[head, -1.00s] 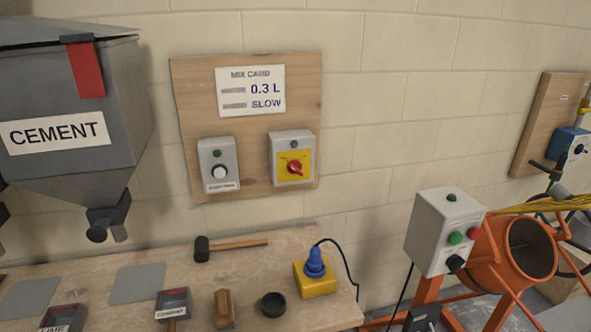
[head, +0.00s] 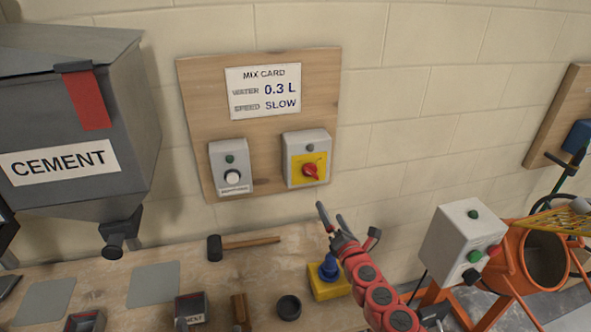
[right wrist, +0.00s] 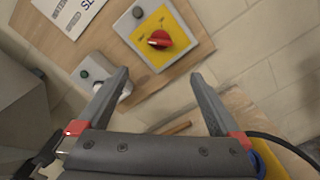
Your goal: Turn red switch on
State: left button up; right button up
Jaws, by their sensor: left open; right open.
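The red switch (head: 311,170) is a rotary knob on a yellow plate in a grey box, fixed to a wooden board on the wall. In the right wrist view the red knob (right wrist: 159,39) is beyond and above the fingertips, with clear space between. My right gripper (head: 331,214) is open and empty, below and slightly right of the switch, not touching it; its spread fingers also show in the right wrist view (right wrist: 157,77). My left gripper (head: 208,326) barely shows at the bottom edge, with only what look like grey fingertips visible.
A grey box with a white knob (head: 231,166) is left of the switch. Below are a mallet (head: 240,242), a blue plug on a yellow block (head: 328,281) and a black cup (head: 289,307) on the workbench. An orange mixer (head: 541,258) stands right.

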jog(key=w, duration=0.1)
jog(key=b, duration=0.1)
send_near(312, 176)
jog(key=w, duration=0.3)
jog(key=shift+w+a+f+b, duration=0.1)
jog(key=shift+w+a+b, duration=0.25)
jog(key=shift+w, duration=0.15)
jog(key=shift+b+x, duration=0.85)
jog(key=shift+x, duration=0.7)
jog(key=shift+w+a, duration=0.35)
jog(key=shift+w, duration=0.25)
jog(key=shift+c, duration=0.3)
jog(key=c, duration=1.2)
